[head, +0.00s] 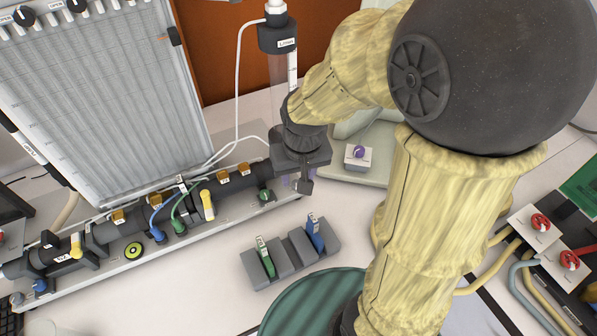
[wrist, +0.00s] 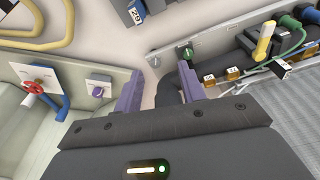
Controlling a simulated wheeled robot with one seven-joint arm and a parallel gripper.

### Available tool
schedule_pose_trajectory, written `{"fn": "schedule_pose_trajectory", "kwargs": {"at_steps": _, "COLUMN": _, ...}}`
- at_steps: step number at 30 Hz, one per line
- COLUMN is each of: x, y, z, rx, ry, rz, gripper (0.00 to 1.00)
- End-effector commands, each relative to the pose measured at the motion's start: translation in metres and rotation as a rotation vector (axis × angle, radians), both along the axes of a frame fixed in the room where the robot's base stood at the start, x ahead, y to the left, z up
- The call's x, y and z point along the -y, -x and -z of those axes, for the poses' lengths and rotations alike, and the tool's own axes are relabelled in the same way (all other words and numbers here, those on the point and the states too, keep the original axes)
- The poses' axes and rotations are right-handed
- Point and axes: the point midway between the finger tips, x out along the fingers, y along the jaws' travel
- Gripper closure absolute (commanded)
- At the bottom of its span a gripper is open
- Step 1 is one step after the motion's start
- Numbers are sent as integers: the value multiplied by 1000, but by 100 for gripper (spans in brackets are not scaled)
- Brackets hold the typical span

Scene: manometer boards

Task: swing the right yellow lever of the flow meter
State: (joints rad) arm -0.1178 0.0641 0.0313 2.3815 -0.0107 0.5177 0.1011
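The flow meter is a dark horizontal pipe (head: 120,228) on a grey rail at the left of the head view. Its right yellow lever (head: 208,205) hangs from the pipe near a green hose and a blue hose. In the wrist view this lever (wrist: 264,40) is at the upper right, tilted. A second yellow lever (head: 76,245) is at the pipe's left end. My gripper (head: 299,185) is near the right end of the pipe, to the right of the right lever and apart from it. In the wrist view its two purple fingers (wrist: 160,85) stand apart with nothing held between them.
A grey holder (head: 290,258) with a green and a blue plug stands in front of the rail. A clear vertical tube (head: 282,70) rises behind my gripper. A box with a purple knob (head: 358,154) is just right of it. The tubed manometer board (head: 100,100) stands behind the pipe.

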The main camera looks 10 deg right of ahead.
Motion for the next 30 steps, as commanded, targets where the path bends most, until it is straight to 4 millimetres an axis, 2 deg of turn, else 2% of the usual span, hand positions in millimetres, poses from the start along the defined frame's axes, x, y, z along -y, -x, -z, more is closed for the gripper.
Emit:
{"fn": "schedule_pose_trajectory", "kwargs": {"at_steps": 7, "x": 0, "y": 0, "z": 0, "rx": 1, "ry": 0, "rz": 0, "gripper": 60}}
{"fn": "schedule_pose_trajectory", "kwargs": {"at_steps": 10, "x": 4, "y": 2, "z": 1, "rx": 4, "ry": 0, "rz": 5, "gripper": 80}}
{"fn": "schedule_pose_trajectory", "kwargs": {"at_steps": 13, "x": 19, "y": 13, "z": 7, "rx": 19, "ry": 3, "rz": 25, "gripper": 99}}
{"fn": "schedule_pose_trajectory", "kwargs": {"at_steps": 18, "x": 46, "y": 35, "z": 18, "rx": 50, "ry": 11, "rz": 59, "gripper": 100}}
{"fn": "schedule_pose_trajectory", "kwargs": {"at_steps": 30, "x": 48, "y": 37, "z": 19, "rx": 54, "ry": 12, "rz": 58, "gripper": 100}}
